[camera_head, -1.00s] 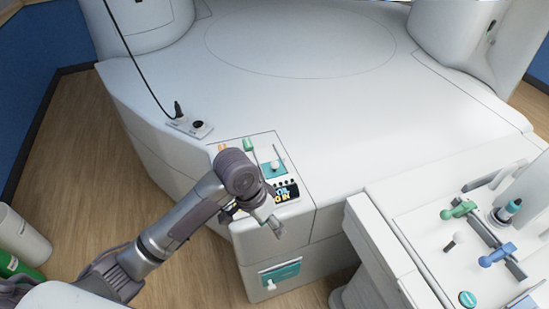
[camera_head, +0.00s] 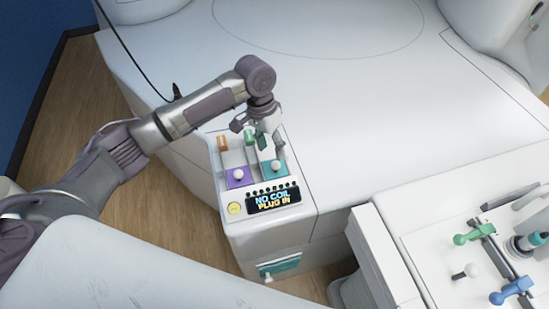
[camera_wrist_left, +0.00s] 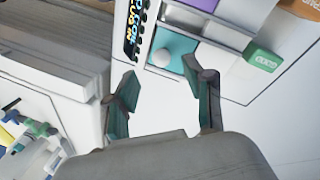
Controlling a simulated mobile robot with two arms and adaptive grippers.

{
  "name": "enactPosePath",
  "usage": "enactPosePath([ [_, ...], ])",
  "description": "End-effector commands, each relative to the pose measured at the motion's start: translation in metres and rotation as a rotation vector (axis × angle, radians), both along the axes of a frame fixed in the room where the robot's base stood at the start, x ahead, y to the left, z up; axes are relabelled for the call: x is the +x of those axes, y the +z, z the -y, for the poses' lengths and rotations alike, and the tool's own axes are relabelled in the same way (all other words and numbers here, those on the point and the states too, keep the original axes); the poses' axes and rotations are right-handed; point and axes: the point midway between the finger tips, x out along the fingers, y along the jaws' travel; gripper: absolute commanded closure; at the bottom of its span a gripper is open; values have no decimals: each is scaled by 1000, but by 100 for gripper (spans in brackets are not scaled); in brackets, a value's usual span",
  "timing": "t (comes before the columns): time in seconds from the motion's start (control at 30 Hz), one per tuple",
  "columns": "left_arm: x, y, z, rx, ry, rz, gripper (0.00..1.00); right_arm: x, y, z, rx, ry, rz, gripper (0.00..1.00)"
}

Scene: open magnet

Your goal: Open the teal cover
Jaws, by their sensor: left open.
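The teal cover (camera_head: 272,168) with a round white knob (camera_head: 277,166) lies on the console top, right of a purple cover (camera_head: 237,178) with a similar knob. It looks closed. My left gripper (camera_head: 266,143) is open and empty, above the far part of the teal cover, and its fingers hide some of it. In the left wrist view the teal cover (camera_wrist_left: 182,44) shows beyond the two spread fingertips (camera_wrist_left: 160,72), with the knob (camera_wrist_left: 161,57) between them in the picture. I see no clear contact. My right gripper is out of view.
A display (camera_head: 273,199) reading "NO COIL PLUG IN" sits in front of the covers. Orange (camera_head: 222,143) and green (camera_head: 249,137) tags stand behind them. A teal front panel (camera_head: 281,266) is below. A side console (camera_head: 480,240) with coloured levers stands right. The white table behind is clear.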

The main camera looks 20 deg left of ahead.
Motion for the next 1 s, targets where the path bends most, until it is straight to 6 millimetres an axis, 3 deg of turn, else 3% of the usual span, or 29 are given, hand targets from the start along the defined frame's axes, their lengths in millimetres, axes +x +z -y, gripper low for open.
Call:
enactPosePath([
  [0.23,-4,-42,8,1,-1,-2,47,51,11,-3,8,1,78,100],
  [0.33,-4,-52,10,0,-1,0,47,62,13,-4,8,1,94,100],
  [0.73,-4,-60,11,0,-2,3,47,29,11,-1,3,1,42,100],
  [1.0,-4,-59,11,-1,-2,2,92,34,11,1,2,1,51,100],
])
